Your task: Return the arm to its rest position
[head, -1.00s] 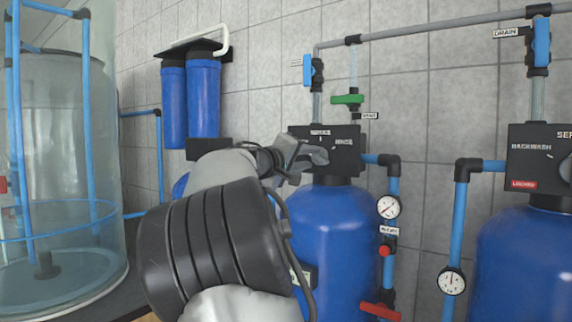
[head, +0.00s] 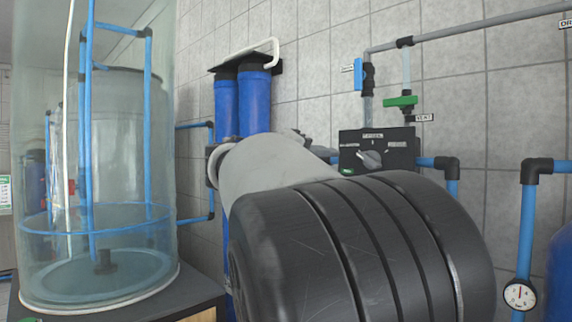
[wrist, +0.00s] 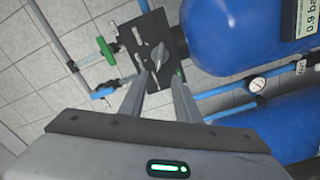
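In the wrist view my gripper (wrist: 159,84) shows two grey fingers with a clear gap between them and nothing held. Beyond the fingertips is the black control head (wrist: 133,38) with a grey knob (wrist: 157,57). The fingers look apart from the knob. In the head view my arm fills the lower middle, and its forearm mostly hides my gripper. The arm hides the tank below the control head.
A clear cylindrical tank (head: 45,150) stands on a dark bench (head: 180,300) at left. Blue filter housings (head: 255,100) hang on the tiled wall. Blue pipes, a green valve handle (head: 401,101) and a gauge (head: 519,295) are at right.

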